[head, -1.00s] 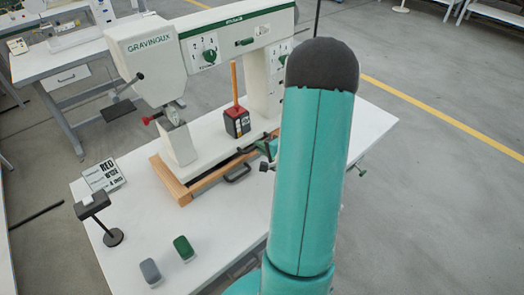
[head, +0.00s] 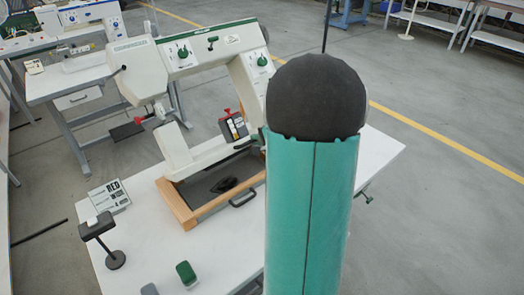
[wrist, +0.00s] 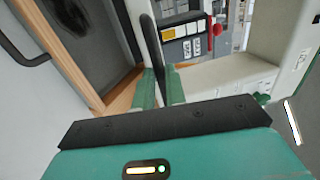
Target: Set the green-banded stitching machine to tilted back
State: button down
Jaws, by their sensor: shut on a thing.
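The green-banded stitching machine (head: 205,52) stands on the white table, its head and bed tilted back. The front of its bed is raised off the wooden frame (head: 185,206), and the dark well (head: 215,184) inside shows. A dark box with a red knob (head: 233,127) leans with the bed. In the wrist view, the pale bed (wrist: 225,75) is to the right of my gripper (wrist: 160,88). In the head view my arm hides my gripper.
A card (head: 110,196), a small black stand (head: 116,259) and a green block (head: 186,272) are at the table's left and front. A black handle (head: 243,198) is on the front. A blue-trimmed machine (head: 85,22) stands on another table behind, left.

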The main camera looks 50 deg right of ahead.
jog(key=shift+w+r, duration=0.5)
jog(key=shift+r, duration=0.1)
jog(key=shift+w+r, duration=0.15)
jog(key=shift+r, duration=0.1)
jog(key=c, duration=1.5)
grip_release()
jog(key=shift+f, duration=0.1)
jog(key=shift+o, duration=0.2)
jog(key=v, duration=1.4)
